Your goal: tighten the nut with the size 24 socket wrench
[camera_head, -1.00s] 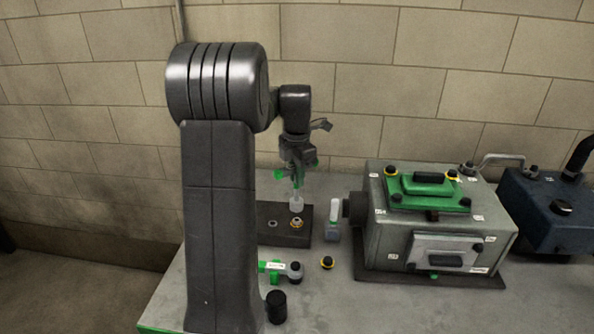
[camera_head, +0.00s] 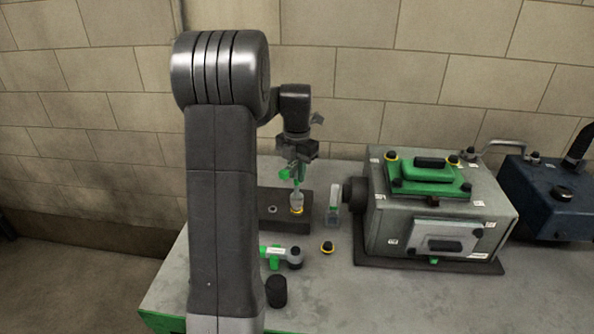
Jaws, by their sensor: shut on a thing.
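My gripper (camera_head: 297,158) is shut on a socket wrench (camera_head: 297,197) with a green handle and a pale grey socket pointing down. It holds the wrench upright above a dark block (camera_head: 265,222) on the bench. The socket's lower end is at the yellow-ringed nut (camera_head: 297,211) on the right part of the block and hides most of it. I cannot tell how far the socket is seated over the nut. A small round metal fitting (camera_head: 272,209) shows on the block's left part. The size mark on the held wrench cannot be read.
Another green and grey socket tool (camera_head: 282,255) lies in front of the block, beside a black yellow-ringed part (camera_head: 327,248) and a black cylinder (camera_head: 276,291). A grey-green tool (camera_head: 334,207) stands right of the block. A grey engine housing (camera_head: 436,222) fills the bench's middle right.

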